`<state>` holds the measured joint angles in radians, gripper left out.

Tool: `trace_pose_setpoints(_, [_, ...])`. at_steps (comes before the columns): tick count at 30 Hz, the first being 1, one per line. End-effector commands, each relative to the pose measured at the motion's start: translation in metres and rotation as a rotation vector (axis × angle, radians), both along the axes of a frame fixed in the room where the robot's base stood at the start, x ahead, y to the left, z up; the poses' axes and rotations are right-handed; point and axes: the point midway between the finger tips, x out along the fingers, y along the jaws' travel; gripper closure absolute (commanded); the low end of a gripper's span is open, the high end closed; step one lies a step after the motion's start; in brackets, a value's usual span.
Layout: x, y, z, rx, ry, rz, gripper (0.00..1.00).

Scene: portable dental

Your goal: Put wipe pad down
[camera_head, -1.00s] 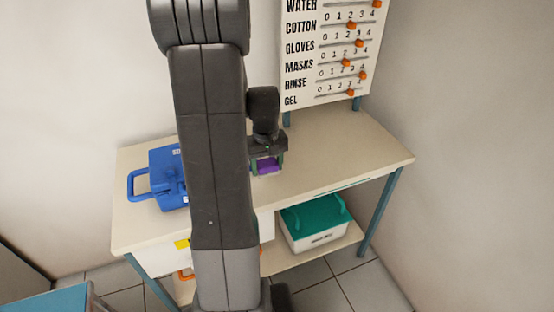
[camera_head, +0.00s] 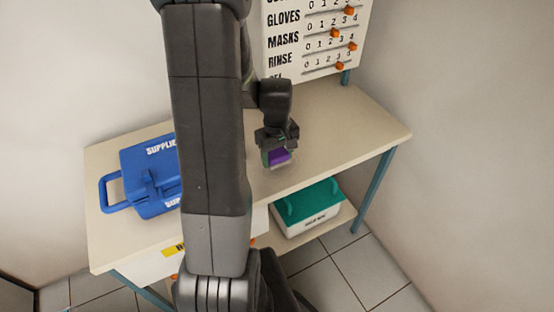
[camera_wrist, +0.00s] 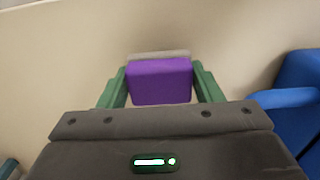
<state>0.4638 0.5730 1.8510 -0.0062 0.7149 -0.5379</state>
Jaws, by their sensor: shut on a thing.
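The wipe pad (camera_wrist: 159,82) is a purple block with a greyish layer along its far edge. It sits between the two green fingers of my gripper (camera_wrist: 160,88) in the wrist view, with a finger against each side. In the head view the purple pad (camera_head: 279,157) shows at the tip of my gripper (camera_head: 276,155), over the front middle of the cream table top (camera_head: 340,130). I cannot tell whether the pad touches the table. My arm hides part of the table.
A blue supplies case (camera_head: 140,190) stands at the table's left; it also shows in the wrist view (camera_wrist: 300,100). A white board with orange sliders (camera_head: 320,40) stands at the back. A teal-lidded box (camera_head: 307,212) is on the lower shelf. The table's right side is clear.

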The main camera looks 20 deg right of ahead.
Motion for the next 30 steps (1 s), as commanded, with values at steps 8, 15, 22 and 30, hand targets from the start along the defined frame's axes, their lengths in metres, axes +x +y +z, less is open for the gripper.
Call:
trace_pose_setpoints(8, [0.000,0.000,-0.023,0.000,0.000,0.000,0.66])
trace_pose_setpoints(15, [0.000,0.000,-0.024,0.000,0.000,0.000,0.66])
trace_pose_setpoints(22, [0.000,0.000,-0.033,0.001,0.001,0.000,0.66])
trace_pose_setpoints(30, [-0.002,0.001,-0.039,0.005,0.006,-0.001,0.33])
